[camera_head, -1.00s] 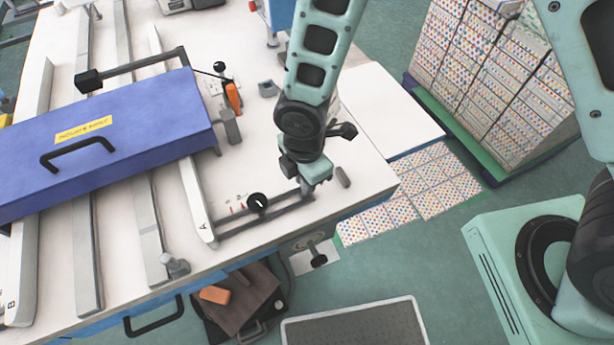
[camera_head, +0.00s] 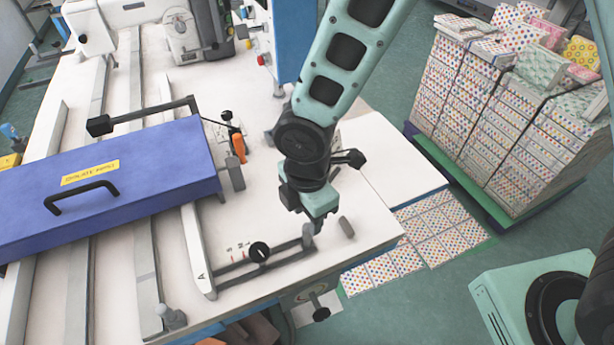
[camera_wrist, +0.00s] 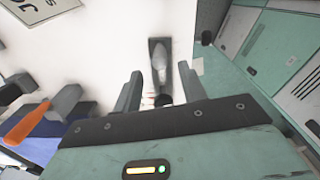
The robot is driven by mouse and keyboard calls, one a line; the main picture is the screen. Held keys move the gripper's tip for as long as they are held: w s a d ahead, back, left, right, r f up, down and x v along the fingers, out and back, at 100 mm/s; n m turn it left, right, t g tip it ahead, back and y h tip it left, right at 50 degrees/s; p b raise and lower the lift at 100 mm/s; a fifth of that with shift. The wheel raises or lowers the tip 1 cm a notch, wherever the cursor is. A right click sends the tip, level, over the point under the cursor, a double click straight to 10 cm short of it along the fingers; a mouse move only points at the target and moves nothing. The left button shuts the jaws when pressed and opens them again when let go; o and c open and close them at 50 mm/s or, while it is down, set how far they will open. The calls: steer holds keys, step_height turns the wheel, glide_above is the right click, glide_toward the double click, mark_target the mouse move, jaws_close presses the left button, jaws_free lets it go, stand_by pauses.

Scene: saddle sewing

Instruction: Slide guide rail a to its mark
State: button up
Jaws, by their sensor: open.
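Guide rail A (camera_head: 197,255) is a long pale rail with a letter A at its near end, running back under the blue cover. A dark slotted bar (camera_head: 233,277) joins its near end and runs right. A black knob (camera_head: 258,251) sits along that bar, near small red marks and the printed letters S, M, L. A grey upright post (camera_head: 308,236) stands at the bar's right end. My gripper (camera_head: 316,220) is open just above that post. In the wrist view a grey rounded piece (camera_wrist: 160,60), apparently this post, shows between and beyond the open fingers (camera_wrist: 160,82).
A blue cover (camera_head: 110,185) with a black handle lies across the rails. An orange-handled tool (camera_head: 238,147) and a small grey block (camera_head: 346,227) are on the white table (camera_head: 270,215). Stacked patterned packs (camera_head: 500,120) stand right. The table's front edge is close.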

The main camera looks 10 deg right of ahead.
step_height(320, 180, up, 12)
steer(key=shift+f, duration=0.25)
stand_by(0.4)
steer(key=s+d+r+m, duration=0.3)
steer(key=s+d+m, duration=0.6)
steer(key=m, duration=0.6)
steer(key=shift+s+r+y, duration=0.3)
steer(key=shift+s+r, duration=0.1)
steer(key=shift+s, duration=0.65)
steer(key=shift+c, duration=0.6)
